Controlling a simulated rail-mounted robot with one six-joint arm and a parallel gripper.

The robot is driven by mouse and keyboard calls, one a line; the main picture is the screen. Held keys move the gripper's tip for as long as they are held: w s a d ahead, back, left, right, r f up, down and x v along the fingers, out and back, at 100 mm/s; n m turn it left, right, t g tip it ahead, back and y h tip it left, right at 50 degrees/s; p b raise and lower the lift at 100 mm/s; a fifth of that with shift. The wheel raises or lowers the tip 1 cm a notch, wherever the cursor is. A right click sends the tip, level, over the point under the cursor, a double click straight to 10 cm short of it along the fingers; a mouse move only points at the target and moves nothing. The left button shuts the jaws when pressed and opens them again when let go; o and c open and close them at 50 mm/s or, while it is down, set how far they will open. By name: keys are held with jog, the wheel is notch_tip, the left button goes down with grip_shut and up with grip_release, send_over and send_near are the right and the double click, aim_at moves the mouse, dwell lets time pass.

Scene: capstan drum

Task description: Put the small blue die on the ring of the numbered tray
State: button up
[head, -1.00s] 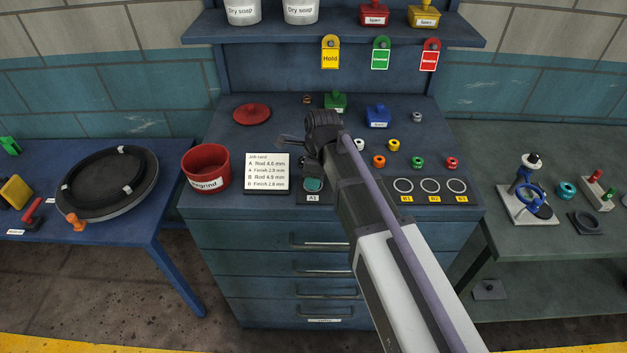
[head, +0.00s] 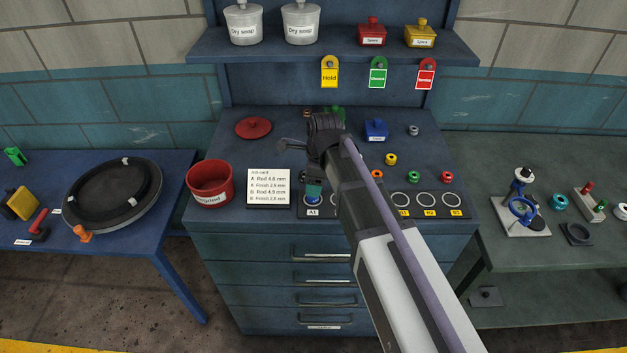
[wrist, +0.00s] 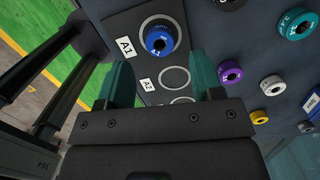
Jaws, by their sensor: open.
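The small blue die (head: 313,199) sits on the ring labelled A1 of the dark numbered tray (head: 300,213). In the wrist view the blue die (wrist: 160,40) stands inside the white A1 ring, with the ring showing around it. My gripper (head: 313,186) is just above the die in the head view. In the wrist view my gripper (wrist: 160,62) is open, its two teal fingers spread, with the die just beyond the tips and nothing held. The A2 ring (wrist: 174,79) is empty. My arm hides the tray's middle in the head view.
Rings with yellow labels (head: 429,200) right of my arm are empty. Several coloured dies, such as a green one (head: 414,177) and a red one (head: 447,177), stand behind them. A job card (head: 269,188) and red bucket (head: 210,184) stand left.

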aim_at(319, 200)
notch_tip(319, 200, up, 8)
jog(key=d+p, duration=0.1)
jog(key=p, duration=0.4)
jog(key=shift+f, duration=0.25)
jog(key=shift+s, duration=0.1)
jog(key=s+d+n+h, duration=0.1)
jog(key=s+d+n, duration=1.4)
jog(key=n, duration=0.5)
notch_tip(319, 200, down, 9)
jog(key=w+b, duration=0.1)
jog(key=b, duration=0.7)
jog(key=shift+d, duration=0.4)
